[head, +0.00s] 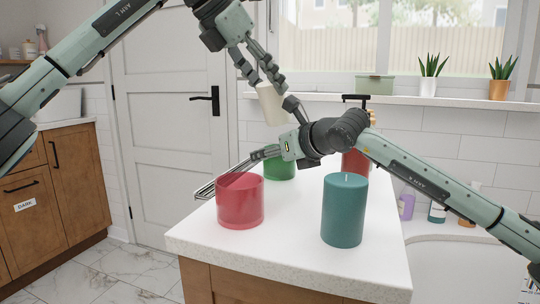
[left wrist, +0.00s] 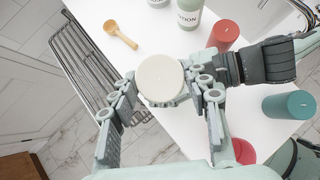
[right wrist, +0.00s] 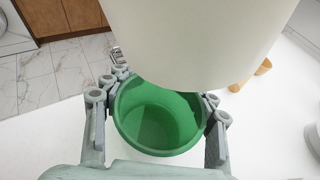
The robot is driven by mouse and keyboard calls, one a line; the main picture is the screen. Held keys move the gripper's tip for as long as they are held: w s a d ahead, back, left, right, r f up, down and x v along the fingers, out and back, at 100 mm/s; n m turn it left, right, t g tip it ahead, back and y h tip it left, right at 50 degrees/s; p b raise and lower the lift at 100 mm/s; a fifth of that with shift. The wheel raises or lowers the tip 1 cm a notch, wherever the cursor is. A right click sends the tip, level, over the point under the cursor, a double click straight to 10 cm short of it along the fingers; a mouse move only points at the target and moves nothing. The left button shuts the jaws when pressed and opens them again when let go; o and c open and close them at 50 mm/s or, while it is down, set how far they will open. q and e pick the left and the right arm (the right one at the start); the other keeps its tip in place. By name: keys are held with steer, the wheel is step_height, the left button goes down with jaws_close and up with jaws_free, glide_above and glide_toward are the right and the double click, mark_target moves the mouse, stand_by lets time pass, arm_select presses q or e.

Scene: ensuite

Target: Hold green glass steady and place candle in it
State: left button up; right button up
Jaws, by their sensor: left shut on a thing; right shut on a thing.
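A cream candle (head: 270,106) is held upright but slightly tilted by my left gripper (head: 258,82), which is shut on it above the counter. The candle's round top (left wrist: 161,80) shows between the fingers in the left wrist view. The green glass (head: 280,170) stands on the white counter behind the red glass. My right gripper (head: 278,152) is shut around the green glass near its rim. In the right wrist view, the empty inside of the green glass (right wrist: 155,118) shows between the fingers, and the candle (right wrist: 195,40) hangs above it, apart from the rim.
A red glass (head: 240,208) and a teal candle (head: 345,215) stand at the counter's front. A red candle (head: 355,163) stands behind my right arm. A wire rack (head: 205,189) is at the left edge.

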mark_target(266, 114)
arm_select(q)
steer(key=shift+f, duration=3.35)
arm_select(e)
steer(key=shift+c, duration=0.2)
arm_select(q)
steer(key=o, duration=1.4)
steer(key=shift+r, duration=0.1)
steer(key=v, duration=1.2)
arm_select(e)
steer(key=o, duration=1.4)
steer(key=shift+o, duration=0.2)
